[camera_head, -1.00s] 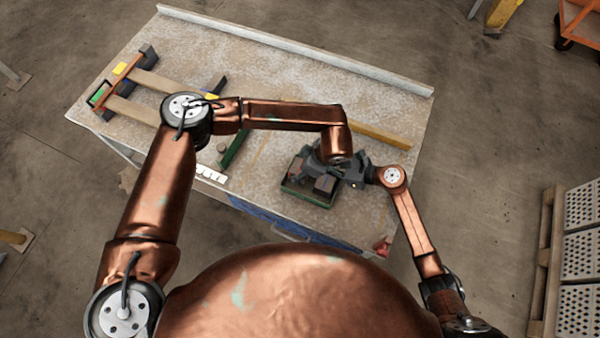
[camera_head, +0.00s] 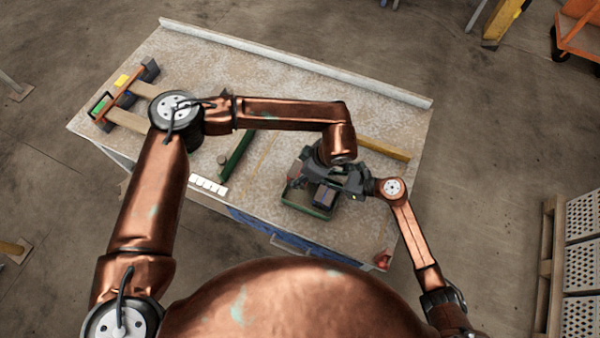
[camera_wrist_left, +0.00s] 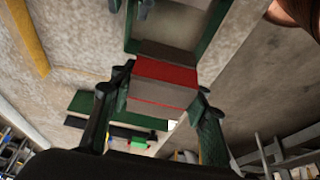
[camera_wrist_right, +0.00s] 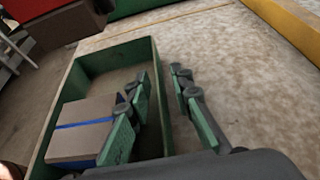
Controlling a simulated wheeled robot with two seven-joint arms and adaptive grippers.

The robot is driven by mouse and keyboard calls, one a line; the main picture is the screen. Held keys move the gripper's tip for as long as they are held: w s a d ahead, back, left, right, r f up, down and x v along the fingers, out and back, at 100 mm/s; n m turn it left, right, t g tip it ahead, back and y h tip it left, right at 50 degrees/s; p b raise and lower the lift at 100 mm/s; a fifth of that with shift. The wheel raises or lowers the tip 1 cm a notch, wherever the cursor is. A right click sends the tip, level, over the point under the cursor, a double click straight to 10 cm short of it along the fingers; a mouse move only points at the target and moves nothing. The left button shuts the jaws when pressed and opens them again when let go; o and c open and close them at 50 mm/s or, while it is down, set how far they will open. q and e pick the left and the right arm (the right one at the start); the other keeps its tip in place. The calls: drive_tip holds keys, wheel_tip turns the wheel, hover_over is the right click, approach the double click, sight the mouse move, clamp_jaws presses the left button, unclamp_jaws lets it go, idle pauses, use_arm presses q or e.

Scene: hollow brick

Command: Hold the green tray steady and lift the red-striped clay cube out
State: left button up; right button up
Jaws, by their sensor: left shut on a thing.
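The red-striped clay cube (camera_wrist_left: 160,85) is between the two fingers of my left gripper (camera_wrist_left: 155,105), which is shut on it. In the right wrist view the cube (camera_wrist_right: 45,24) is at the upper left, apart from and above the tray. The green tray (camera_wrist_right: 68,95) stands on the table; its wall also shows in the head view (camera_head: 289,199). A grey cube with a blue stripe (camera_wrist_right: 84,130) sits inside it. In the head view the arms partly hide the tray.
A green bar (camera_head: 238,154) lies left of the tray, next to a white strip (camera_head: 208,185). A yellow bar (camera_head: 384,149) lies behind the grippers. A wooden rack-like assembly (camera_head: 125,118) is at the table's left end. The table's back middle is clear.

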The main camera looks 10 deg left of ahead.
drive_tip(key=shift+d, duration=0.1)
drive_tip(key=v, duration=1.1)
drive_tip(key=shift+s+d+r, duration=0.15)
drive_tip(key=shift+d+r, duration=0.05)
drive_tip(key=shift+d, duration=0.1)
drive_tip(key=shift+r, duration=0.1)
